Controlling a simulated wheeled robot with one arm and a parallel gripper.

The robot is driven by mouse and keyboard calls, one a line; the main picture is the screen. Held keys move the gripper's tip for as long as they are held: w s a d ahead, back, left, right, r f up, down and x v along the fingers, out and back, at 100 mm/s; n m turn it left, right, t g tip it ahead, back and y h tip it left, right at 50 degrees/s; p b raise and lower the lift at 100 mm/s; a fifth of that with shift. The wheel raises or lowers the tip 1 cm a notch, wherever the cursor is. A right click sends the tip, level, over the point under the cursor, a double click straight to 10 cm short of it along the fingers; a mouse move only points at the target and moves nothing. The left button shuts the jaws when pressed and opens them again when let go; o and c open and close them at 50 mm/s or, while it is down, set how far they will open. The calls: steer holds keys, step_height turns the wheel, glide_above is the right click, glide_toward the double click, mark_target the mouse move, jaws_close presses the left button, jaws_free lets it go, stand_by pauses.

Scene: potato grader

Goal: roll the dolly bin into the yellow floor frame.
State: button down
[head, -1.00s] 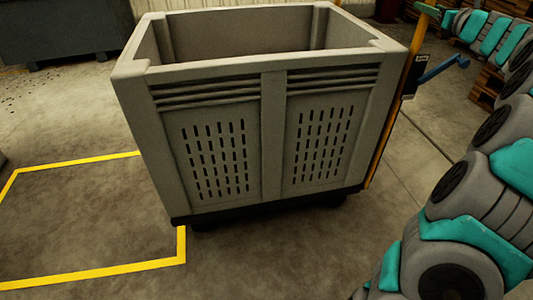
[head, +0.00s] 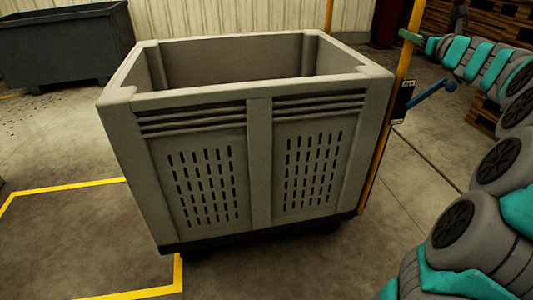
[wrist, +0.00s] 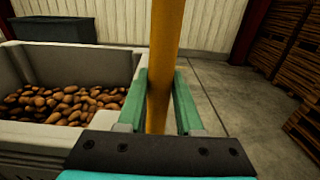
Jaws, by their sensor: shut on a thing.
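The dolly bin (head: 259,180) is a grey, slotted crate on a dark low base, upright in the head view. The wrist view shows potatoes (wrist: 62,104) inside it. A yellow upright post (head: 378,150) stands at its right side. My gripper (head: 408,37) is shut on this post near its upper part; in the wrist view its green fingers clasp the post (wrist: 166,50) from both sides. The yellow floor frame (head: 75,187) lies on the floor at left. The bin's lower left corner hides part of the frame's right side.
A dark grey container (head: 65,45) stands at the back left by the pale wall. Wooden pallets (wrist: 285,60) are stacked at right in the wrist view. A blue lever (head: 432,92) sticks out right of the post. The floor inside the frame looks clear.

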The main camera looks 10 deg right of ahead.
steer(key=a+b, duration=0.2)
steer(key=a, duration=0.9)
steer(key=shift+s, duration=0.3)
